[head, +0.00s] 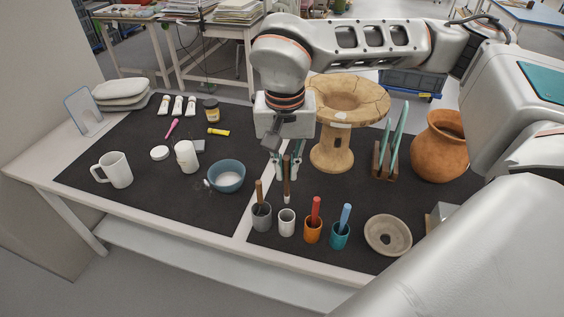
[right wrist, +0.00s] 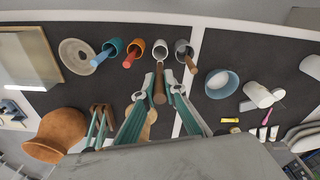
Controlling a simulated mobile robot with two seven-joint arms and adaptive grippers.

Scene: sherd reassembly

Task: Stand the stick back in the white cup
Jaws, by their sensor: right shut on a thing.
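The white cup (head: 286,224) stands upright and looks empty in the row of cups at the mat's front; it also shows in the right wrist view (right wrist: 160,49). My right gripper (head: 288,170) is shut on a brown stick (head: 287,190) and holds it about upright. The stick's lower end shows just above and behind the cup's rim in the head view, apart from it. In the right wrist view the stick (right wrist: 159,80) sits between my fingertips (right wrist: 159,92), in line with the cup. My left gripper is out of view.
A grey cup with a brown stick (head: 261,217) is close left of the white cup. An orange cup (head: 312,234) and a teal cup (head: 339,239), each with a stick, stand right.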

